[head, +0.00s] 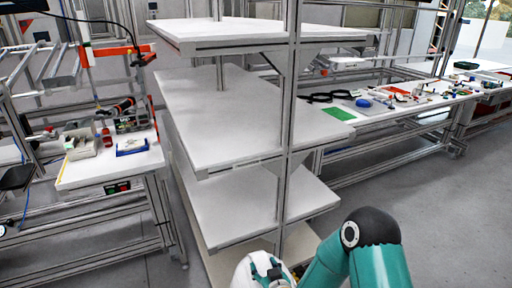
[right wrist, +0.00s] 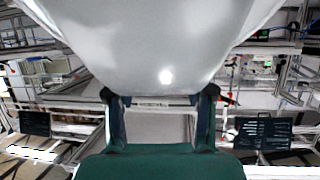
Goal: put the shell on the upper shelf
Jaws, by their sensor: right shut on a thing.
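The white shell (head: 247,271) shows at the bottom edge of the head view, partly cut off. In the right wrist view the shell (right wrist: 165,45) fills the upper middle, smooth and glossy. My right gripper (right wrist: 160,99) is shut on the shell, with a finger at each side of its lower edge. The shelf rack stands ahead, with several white boards one above another. Its top board (head: 250,30) is bare where it shows, and the wide board below it (head: 235,115) is bare too. The shell is in front of the rack, low in the picture. My left gripper is not in view.
A metal upright (head: 289,130) runs up the rack's near side. A workbench (head: 100,170) with bins and tools stands at the left. A long bench (head: 385,115) with small parts runs behind at the right. The grey floor (head: 440,220) at the right is clear.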

